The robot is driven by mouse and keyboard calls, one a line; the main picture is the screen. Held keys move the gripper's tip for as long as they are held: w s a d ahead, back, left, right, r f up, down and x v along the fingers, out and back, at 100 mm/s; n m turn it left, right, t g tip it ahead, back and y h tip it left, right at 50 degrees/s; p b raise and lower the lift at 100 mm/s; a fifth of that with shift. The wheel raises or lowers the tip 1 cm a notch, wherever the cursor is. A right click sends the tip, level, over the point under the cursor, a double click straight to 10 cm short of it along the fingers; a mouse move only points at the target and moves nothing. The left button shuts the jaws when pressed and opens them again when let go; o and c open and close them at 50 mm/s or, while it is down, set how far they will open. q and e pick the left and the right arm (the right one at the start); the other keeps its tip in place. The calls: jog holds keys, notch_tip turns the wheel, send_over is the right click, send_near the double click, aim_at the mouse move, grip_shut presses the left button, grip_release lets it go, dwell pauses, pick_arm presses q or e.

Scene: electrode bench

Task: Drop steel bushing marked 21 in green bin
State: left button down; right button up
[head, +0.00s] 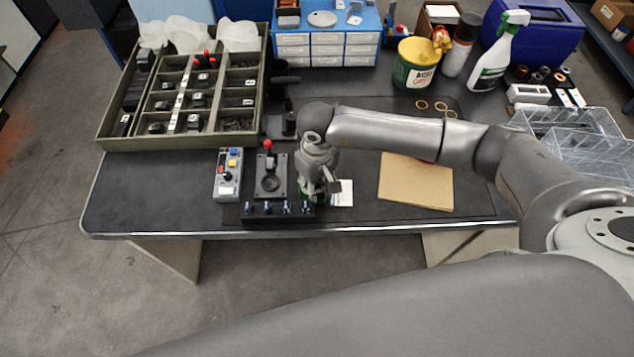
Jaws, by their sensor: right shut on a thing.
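My right gripper (322,188) reaches in from the right and points down over the front middle of the bench. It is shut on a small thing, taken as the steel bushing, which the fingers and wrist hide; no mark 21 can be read. A green thing, seemingly the green bin (307,199), shows in small parts under and beside the gripper. The gripper hides most of it, so I cannot tell the gap between them. My left gripper is not in view.
A joystick fixture (271,168) and grey control box (228,174) stand left of the gripper. A brown board (416,182) lies to its right. A large compartment tray (112,141) fills the back left; a green-and-yellow tub (415,64) and spray bottle (497,55) stand at the back right.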

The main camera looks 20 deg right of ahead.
jog(key=o, duration=1.1)
jog(key=shift+f, duration=0.1)
notch_tip(320, 180, up, 12)
jog(key=shift+w+r, duration=0.1)
notch_tip(320, 180, up, 5)
jog(key=shift+f+p, duration=0.1)
jog(key=shift+p, duration=0.7)
